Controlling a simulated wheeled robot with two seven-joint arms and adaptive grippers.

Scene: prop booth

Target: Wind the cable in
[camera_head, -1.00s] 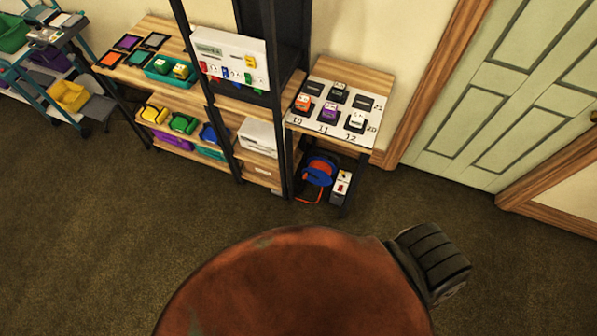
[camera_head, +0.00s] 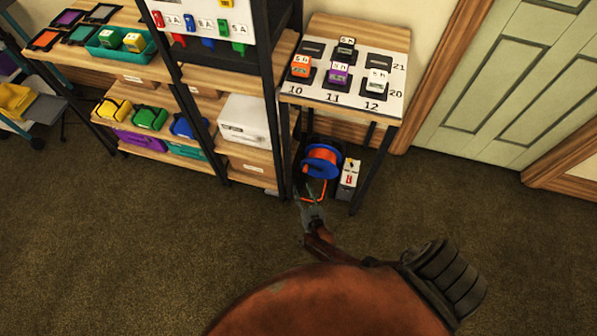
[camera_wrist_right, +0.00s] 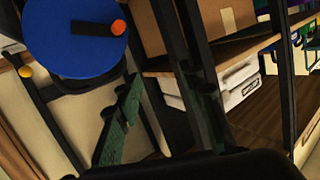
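The cable reel (camera_head: 322,161) has a blue drum with orange cable and stands on the floor under the small table. In the right wrist view its blue disc (camera_wrist_right: 60,45) fills the upper left, with a black crank arm (camera_wrist_right: 93,29) ending in an orange knob (camera_wrist_right: 119,27). My right gripper (camera_head: 311,189) is just in front of the reel, low near the floor. My left gripper is out of view.
The small table (camera_head: 398,110) carries numbered blocks, and its dark legs stand around the reel. A grey-white box (camera_head: 348,180) stands right of the reel. A dark-framed shelf with a white box (camera_head: 243,120) is at left. The carpet (camera_head: 130,250) in front is clear.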

